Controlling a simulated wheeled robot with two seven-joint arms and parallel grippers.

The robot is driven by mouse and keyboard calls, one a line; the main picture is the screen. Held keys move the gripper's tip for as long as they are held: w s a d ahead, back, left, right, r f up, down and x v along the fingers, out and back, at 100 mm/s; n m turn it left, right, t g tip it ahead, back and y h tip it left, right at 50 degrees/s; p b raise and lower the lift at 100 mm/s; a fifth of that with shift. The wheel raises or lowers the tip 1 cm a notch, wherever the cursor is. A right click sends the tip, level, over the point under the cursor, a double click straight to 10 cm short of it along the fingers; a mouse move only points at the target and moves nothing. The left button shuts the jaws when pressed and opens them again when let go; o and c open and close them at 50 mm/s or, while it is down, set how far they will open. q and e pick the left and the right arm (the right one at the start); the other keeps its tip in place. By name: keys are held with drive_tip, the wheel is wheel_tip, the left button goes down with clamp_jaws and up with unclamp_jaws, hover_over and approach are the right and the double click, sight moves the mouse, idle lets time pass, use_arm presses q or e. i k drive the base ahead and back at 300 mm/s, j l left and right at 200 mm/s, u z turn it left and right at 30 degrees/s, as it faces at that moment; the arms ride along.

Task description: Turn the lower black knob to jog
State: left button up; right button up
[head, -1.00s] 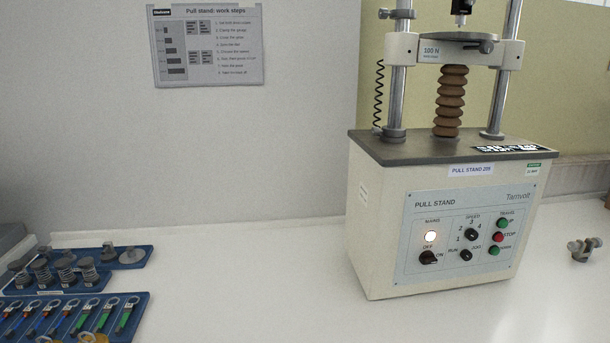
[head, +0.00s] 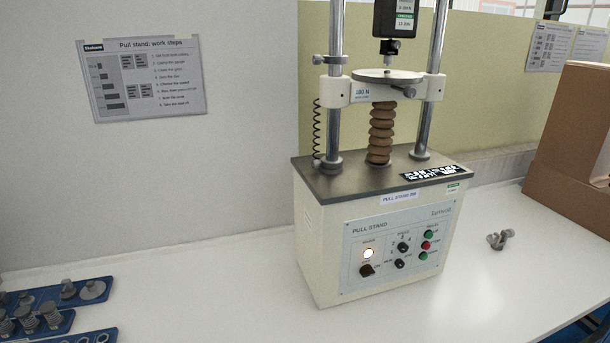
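The pull stand (head: 330,250) is a cream box with a dark top, standing on the white bench in the middle of the head view. Its front panel (head: 353,231) carries the controls. The lower black knob (head: 399,263), between the run and jog labels, sits below the speed knob (head: 403,247); its exact pointing is too small to read. A larger dark mains knob (head: 367,270) is at lower left under the lit white lamp (head: 368,253). Neither of my grippers is in view.
Blue trays (head: 40,325) with metal parts lie at the front left. A small metal clamp (head: 500,239) lies right of the stand, and a cardboard box (head: 570,145) stands at the far right. The bench in front of the stand is clear.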

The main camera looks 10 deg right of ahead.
sight(398, 263)
drive_tip(key=k+l+u, duration=0.25)
drive_tip(key=l, duration=0.15)
drive_tip(key=k+l+u, duration=0.1)
drive_tip(key=l+u, duration=0.15)
drive_tip(key=l, duration=0.15)
drive_tip(key=k+l+u, duration=0.2)
drive_tip(key=l, duration=0.15)
